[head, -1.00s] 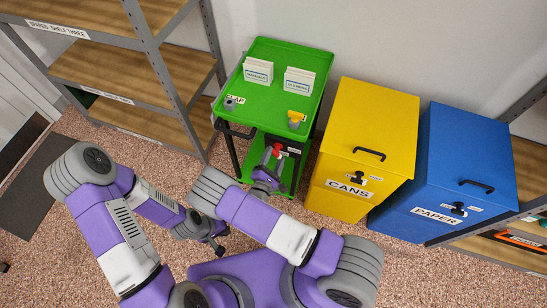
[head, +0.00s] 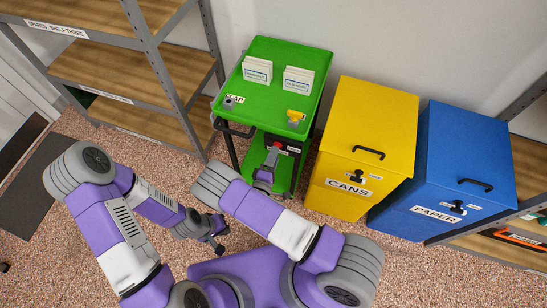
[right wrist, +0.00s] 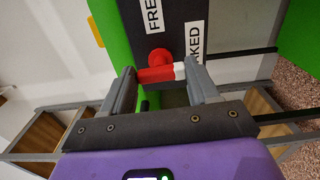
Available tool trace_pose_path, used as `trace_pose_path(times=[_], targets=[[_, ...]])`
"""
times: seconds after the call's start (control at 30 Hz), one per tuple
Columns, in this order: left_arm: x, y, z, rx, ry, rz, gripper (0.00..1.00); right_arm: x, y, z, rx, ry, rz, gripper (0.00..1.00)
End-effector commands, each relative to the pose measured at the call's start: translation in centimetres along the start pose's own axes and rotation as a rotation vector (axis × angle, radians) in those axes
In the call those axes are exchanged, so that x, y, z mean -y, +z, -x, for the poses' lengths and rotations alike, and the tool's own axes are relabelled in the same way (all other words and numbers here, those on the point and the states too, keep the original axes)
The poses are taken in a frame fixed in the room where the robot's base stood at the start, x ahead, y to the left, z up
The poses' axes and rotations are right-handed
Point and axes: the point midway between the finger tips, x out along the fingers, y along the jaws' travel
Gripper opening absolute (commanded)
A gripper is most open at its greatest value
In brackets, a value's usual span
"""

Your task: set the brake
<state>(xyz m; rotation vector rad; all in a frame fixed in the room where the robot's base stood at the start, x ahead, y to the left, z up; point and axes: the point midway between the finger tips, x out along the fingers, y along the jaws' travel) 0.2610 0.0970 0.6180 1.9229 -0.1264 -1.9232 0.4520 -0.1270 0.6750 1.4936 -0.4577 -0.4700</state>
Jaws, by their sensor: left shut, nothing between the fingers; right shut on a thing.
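The green cart (head: 263,90) carries a dark panel with a red brake lever, its red part (head: 277,145) showing at the cart's front. In the right wrist view the lever has a round red hub (right wrist: 160,57) and a red handle (right wrist: 157,75) with a white band. A FREE label (right wrist: 153,15) is beside the hub; a second label (right wrist: 196,42) reads "KED", the rest hidden. My right gripper (head: 271,156) is shut on the handle, which lies across between its fingers. My left gripper (head: 217,245) is shut and empty, low and away from the cart.
A yellow CANS bin (head: 345,190) stands close right of the cart, with a blue PAPER bin (head: 425,225) beyond it. A steel shelf unit (head: 150,70) stands on the left. Card boxes (head: 257,70) and a yellow-topped part (head: 296,115) are on the cart top.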

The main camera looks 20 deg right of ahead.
Motion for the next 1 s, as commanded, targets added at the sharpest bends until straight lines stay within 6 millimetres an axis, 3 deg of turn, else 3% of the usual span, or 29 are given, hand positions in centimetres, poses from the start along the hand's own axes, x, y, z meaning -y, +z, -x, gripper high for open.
trace_pose_path(times=[0.6, 0.63, 0.7, 0.8, 1.0], targets=[[0.0, 0.0, -0.01, 0.0, 0.0, 0.0, 0.0, 0.07, -0.07, 0.06, -0.002, -0.002, -0.046, 0.29], [0.01, 0.0, -0.01, 0.0, 0.0, 0.0, 0.0, 0.07, -0.07, 0.06, -0.002, -0.002, -0.046, 0.61], [0.0, 0.0, -0.01, 0.0, 0.0, 0.0, 0.0, 0.07, -0.07, 0.06, -0.002, -0.002, -0.045, 0.72], [0.01, 0.0, -0.01, 0.0, 0.0, 0.0, 0.0, 0.05, -0.05, 0.04, -0.001, -0.002, -0.045, 0.85], [0.01, 0.0, -0.01, 0.0, 0.0, 0.0, 0.0, 0.03, -0.03, 0.02, -0.001, -0.001, -0.043, 0.85]])
